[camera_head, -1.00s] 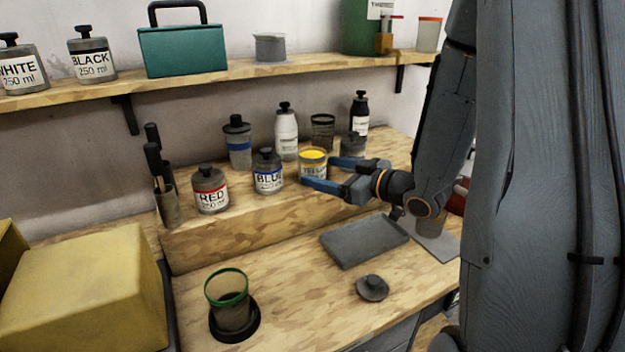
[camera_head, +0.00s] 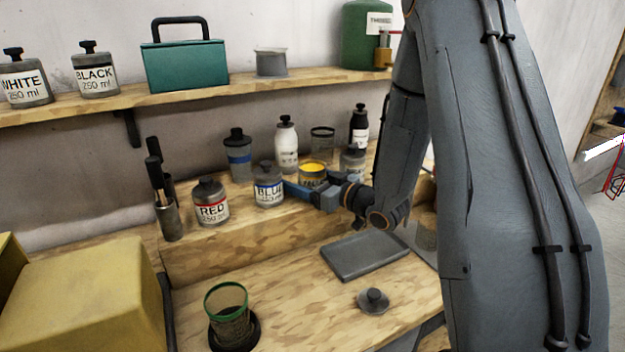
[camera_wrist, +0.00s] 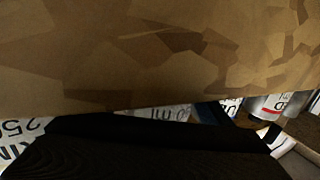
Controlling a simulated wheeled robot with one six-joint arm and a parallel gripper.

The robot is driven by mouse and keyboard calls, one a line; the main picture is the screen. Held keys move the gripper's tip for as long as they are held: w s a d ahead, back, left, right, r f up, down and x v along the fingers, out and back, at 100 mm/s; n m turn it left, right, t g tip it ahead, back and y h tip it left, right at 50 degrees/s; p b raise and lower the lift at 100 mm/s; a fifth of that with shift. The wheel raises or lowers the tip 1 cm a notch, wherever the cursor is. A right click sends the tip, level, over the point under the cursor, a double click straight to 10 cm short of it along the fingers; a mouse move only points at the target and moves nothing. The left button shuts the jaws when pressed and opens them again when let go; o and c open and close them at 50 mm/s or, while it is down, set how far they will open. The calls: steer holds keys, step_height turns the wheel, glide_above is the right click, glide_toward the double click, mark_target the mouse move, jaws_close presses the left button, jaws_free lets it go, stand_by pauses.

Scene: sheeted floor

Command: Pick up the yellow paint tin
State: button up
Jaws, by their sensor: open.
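The yellow paint tin (camera_head: 312,170) stands upright and open on the raised wooden step, with yellow paint showing at its top. My gripper (camera_head: 306,187) is open at the tin, its blue fingers low in front of it and partly hiding its label. One finger reaches left toward the blue tin (camera_head: 268,186). Whether the fingers touch the yellow tin cannot be told. The wrist view shows mostly wood-patterned surface and slivers of labels, and the yellow tin cannot be made out there.
The red tin (camera_head: 210,203) stands left of the blue one. Several bottles and jars, including a white bottle (camera_head: 287,145), stand close behind. A grey tray (camera_head: 364,257), a small lid (camera_head: 373,300) and a green-rimmed strainer (camera_head: 228,312) are on the lower bench. A shelf (camera_head: 190,97) hangs above.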

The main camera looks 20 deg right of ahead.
steer(key=shift+c, duration=0.4)
steer(key=c, duration=1.3)
steer(key=shift+r, duration=0.1)
